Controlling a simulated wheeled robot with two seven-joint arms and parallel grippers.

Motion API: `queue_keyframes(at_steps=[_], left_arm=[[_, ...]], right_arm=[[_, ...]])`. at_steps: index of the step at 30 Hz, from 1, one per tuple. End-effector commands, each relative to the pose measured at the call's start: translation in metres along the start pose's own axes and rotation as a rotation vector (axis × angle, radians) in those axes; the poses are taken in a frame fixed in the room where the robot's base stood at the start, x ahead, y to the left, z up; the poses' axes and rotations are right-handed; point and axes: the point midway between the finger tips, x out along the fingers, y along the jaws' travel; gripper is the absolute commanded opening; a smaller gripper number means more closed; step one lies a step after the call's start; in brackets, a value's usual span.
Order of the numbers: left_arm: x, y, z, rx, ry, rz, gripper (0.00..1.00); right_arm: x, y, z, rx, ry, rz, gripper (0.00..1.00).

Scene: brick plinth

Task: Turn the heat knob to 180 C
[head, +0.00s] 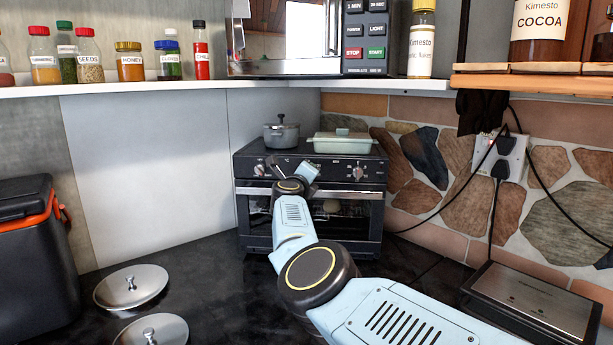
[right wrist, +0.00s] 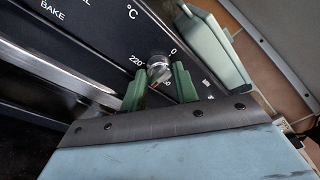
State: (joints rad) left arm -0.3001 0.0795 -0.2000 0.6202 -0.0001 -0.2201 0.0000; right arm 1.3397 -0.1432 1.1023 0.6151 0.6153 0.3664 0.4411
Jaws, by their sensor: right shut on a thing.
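The heat knob (right wrist: 158,68) is a small round metallic knob on the black front panel of the oven (head: 250,160). In the right wrist view the marks "°C", "220" and "0" show around it, with other marks partly hidden. My right gripper (right wrist: 160,87) is shut on the knob, with one green finger on each side of it. I cannot read clearly where the knob points. In the head view my right gripper (head: 292,172) is at the middle of the oven's panel and hides part of it. My left gripper is not in view.
A grey pot (head: 281,135) and a pale green dish (head: 342,143) stand on the oven. Another knob (head: 358,172) shows on the panel's right. Two metal lids (head: 131,287) lie on the dark counter. A shelf (head: 130,88) with jars hangs above. Black cables run on the right.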

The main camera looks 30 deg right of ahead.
Motion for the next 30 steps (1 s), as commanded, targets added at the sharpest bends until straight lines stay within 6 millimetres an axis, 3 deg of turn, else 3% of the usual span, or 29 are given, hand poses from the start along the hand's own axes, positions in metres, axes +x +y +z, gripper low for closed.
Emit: queue_keyframes(at_steps=[14, 15, 19, 30], left_arm=[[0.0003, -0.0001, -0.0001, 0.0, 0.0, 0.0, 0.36], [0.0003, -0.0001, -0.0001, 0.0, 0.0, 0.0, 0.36], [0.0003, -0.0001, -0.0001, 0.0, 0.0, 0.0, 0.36], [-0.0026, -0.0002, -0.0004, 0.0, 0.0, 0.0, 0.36]], right_arm=[[-0.0006, 0.003, -0.0012, 0.013, 0.003, 0.005, 0.07], [-0.0006, 0.003, -0.0012, 0.012, 0.003, 0.005, 0.33], [-0.0005, 0.0022, -0.0008, 0.012, 0.002, 0.004, 0.5], [-0.0051, 0.0037, 0.0051, 0.011, -0.003, 0.006, 0.5]])
